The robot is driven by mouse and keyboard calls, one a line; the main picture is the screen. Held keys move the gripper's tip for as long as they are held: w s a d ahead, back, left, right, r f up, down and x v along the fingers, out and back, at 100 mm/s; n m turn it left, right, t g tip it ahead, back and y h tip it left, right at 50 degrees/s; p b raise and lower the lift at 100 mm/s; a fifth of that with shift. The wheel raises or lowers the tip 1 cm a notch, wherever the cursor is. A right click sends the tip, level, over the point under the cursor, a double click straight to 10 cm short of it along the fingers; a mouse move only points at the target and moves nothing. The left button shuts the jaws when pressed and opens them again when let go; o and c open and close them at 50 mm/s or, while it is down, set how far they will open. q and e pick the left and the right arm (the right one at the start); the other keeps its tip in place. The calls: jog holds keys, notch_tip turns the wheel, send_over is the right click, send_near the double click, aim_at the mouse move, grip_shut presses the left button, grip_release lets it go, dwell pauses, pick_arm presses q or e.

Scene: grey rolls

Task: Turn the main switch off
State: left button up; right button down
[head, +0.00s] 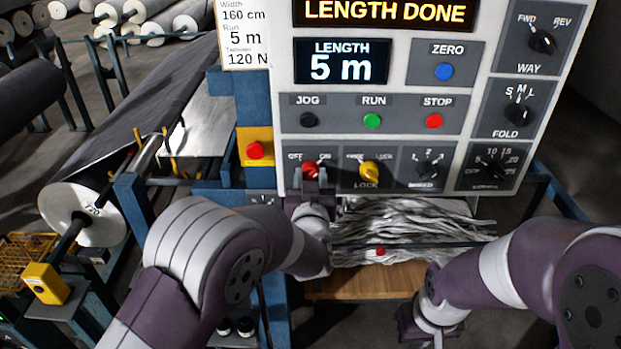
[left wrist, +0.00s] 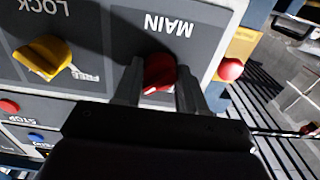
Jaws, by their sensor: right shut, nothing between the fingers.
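The main switch is a red knob (head: 311,169) at the lower left of the grey control panel (head: 283,110), under OFF and ON labels. My left gripper (head: 313,180) is at this switch. In the left wrist view the red knob (left wrist: 158,72) sits between the two fingers of the left gripper (left wrist: 161,84), one on each side. I cannot tell whether they press on it. The fingers and shadow partly hide the knob and its labels, so its setting is unclear. My right gripper (head: 418,326) is shut and empty, low in front of the panel.
A yellow LOCK knob (head: 368,171) is right of the main switch. A red button on a yellow box (head: 255,151) is to its left. JOG, RUN (head: 372,121) and STOP buttons are above. Grey material (head: 400,225) lies below the panel.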

pick_arm(q)
jog(key=shift+c, duration=1.4)
jog(key=shift+f+n+b, duration=0.15)
jog(key=shift+n+b, duration=0.15)
jog(key=shift+b, duration=0.2)
jog(key=n+b, duration=1.3)
jog(key=b, duration=0.3)
jog(key=shift+d+n+b, duration=0.1)
jog(key=shift+n+b, duration=0.2)
jog(key=shift+b, duration=0.05)
jog(key=shift+r+n+b, duration=0.2)
jog(key=shift+n+b, duration=1.35)
jog(key=shift+n, duration=0.35)
jog(key=o, duration=1.1)
jog(key=shift+c, duration=0.2)
jog(key=shift+s, duration=0.1)
jog(key=s, duration=1.2)
jog(key=shift+s+b, duration=0.3)
jog(key=shift+b, duration=0.1)
